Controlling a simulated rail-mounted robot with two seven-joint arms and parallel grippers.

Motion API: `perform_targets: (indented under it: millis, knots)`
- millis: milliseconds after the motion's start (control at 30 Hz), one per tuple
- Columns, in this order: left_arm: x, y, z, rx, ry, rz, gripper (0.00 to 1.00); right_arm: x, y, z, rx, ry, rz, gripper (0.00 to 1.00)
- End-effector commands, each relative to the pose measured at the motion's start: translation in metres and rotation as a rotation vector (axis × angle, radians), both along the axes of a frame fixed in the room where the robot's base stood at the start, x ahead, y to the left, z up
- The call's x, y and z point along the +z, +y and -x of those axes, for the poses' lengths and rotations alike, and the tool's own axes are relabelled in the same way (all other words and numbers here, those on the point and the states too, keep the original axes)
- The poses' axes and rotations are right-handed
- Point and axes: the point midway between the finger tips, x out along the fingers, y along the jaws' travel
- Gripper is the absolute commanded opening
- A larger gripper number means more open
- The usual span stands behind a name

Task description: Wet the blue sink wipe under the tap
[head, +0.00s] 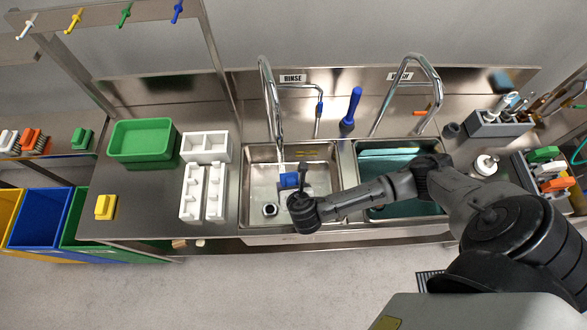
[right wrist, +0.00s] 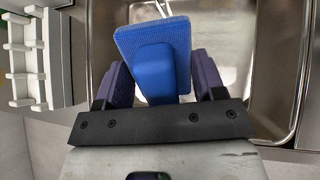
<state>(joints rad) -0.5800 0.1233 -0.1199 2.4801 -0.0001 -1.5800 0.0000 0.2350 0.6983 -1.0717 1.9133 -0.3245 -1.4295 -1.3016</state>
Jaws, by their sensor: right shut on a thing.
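My right gripper (head: 296,190) is shut on the blue sink wipe (head: 289,180), over the left basin (head: 256,185) under the RINSE sign. In the right wrist view the wipe (right wrist: 152,50) is a blue textured pad with a raised block on its back, between the purple fingers of the gripper (right wrist: 158,78). The chrome gooseneck tap (head: 265,90) arches over this basin, its end just beyond the wipe. My left gripper is out of view.
The right basin (head: 435,205) holds teal liquid under a second tap (head: 436,85). A blue-handled brush (head: 350,110) stands behind the divider. A grey holder (head: 500,124) is right.

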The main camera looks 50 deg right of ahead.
Motion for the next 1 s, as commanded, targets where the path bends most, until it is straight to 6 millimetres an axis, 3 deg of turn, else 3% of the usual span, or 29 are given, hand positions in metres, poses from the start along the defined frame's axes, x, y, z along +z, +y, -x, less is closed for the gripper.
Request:
perform_targets:
  millis: [500, 1000]
  knots:
    - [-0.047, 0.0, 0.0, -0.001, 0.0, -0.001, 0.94, -0.014, -0.023, -0.044, 0.0, -0.002, 0.0, 0.44]
    - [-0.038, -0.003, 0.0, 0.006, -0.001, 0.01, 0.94, -0.016, -0.039, -0.074, -0.001, 0.0, 0.0, 0.44]
